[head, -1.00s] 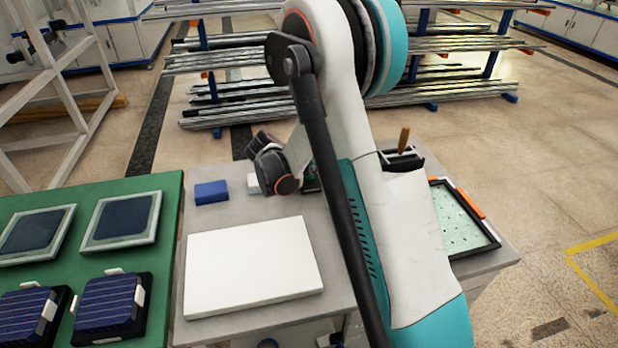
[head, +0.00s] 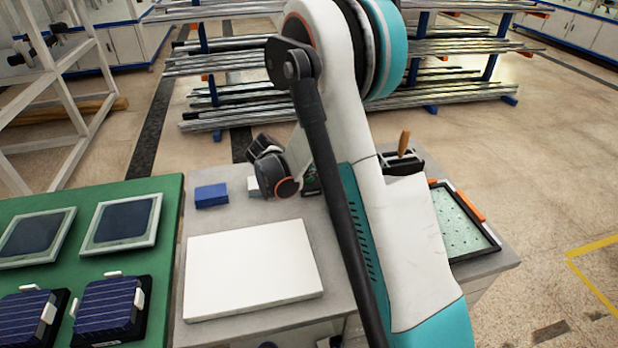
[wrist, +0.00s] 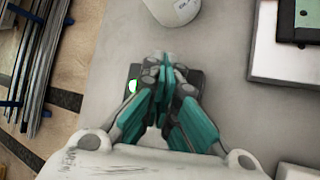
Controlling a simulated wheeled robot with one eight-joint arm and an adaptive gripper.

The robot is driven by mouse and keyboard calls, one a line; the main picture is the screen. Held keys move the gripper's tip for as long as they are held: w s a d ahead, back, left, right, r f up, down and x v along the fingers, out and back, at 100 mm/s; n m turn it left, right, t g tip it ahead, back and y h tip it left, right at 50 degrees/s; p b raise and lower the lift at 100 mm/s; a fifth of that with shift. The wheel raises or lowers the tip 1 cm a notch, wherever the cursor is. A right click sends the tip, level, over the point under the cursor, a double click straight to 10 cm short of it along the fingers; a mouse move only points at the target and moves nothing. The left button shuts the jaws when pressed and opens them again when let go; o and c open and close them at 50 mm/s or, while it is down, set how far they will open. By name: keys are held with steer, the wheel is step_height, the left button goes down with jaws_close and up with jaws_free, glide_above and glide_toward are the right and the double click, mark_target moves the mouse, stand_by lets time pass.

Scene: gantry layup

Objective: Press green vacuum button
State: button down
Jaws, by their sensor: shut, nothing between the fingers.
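A small dark box (wrist: 193,80) lies flat on the pale table in the wrist view, mostly behind my fingers. A button with a green and white face (wrist: 132,87) shows on its left part, just left of my fingers. My gripper (wrist: 163,66) is shut and empty, with its teal fingertips together over the middle of the box. The tips appear to be right of the button; I cannot tell whether they touch the box. In the head view my arm hides the fingers and most of the box area.
A white slab (head: 250,270) lies on the table's near part. A blue block (head: 211,195) stands behind it. A black-framed tray (head: 460,228) is at the right, with a wooden-handled tool (head: 404,143) behind. A green table (head: 85,265) with solar cells adjoins at left.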

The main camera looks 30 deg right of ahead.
mark_target(311, 179)
steer(key=shift+f, duration=0.15)
steer(key=shift+f+b, duration=0.3)
steer(key=shift+b, duration=0.2)
steer(key=shift+r, duration=0.45)
steer(key=shift+r+p, duration=0.1)
steer(key=shift+p, duration=0.2)
steer(key=shift+r+p, duration=1.6)
steer(key=shift+r, duration=1.3)
